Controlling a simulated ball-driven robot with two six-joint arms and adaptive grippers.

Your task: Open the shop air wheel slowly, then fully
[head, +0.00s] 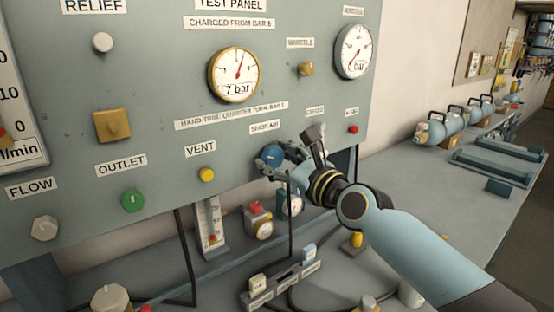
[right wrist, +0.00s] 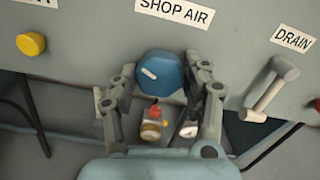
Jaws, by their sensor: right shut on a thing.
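The shop air wheel is a blue knob (head: 271,154) on the grey-green test panel (head: 155,60), below the SHOP AIR label. In the right wrist view the blue wheel (right wrist: 160,74) shows a white mark on its face, pointing to the upper left. My right gripper (head: 284,157) is at the wheel, its fingers on either side of it; in the right wrist view the gripper (right wrist: 160,85) is shut on the wheel. The whistle-side gauge (head: 353,50) reads about 0 bar. My left gripper is not in view.
A grey lever (right wrist: 271,88) under the DRAIN label stands close to the right of my gripper. A yellow vent knob (head: 207,175) and a green outlet knob (head: 133,201) sit to the left. Blue cylinders (head: 440,130) lie on the bench at right.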

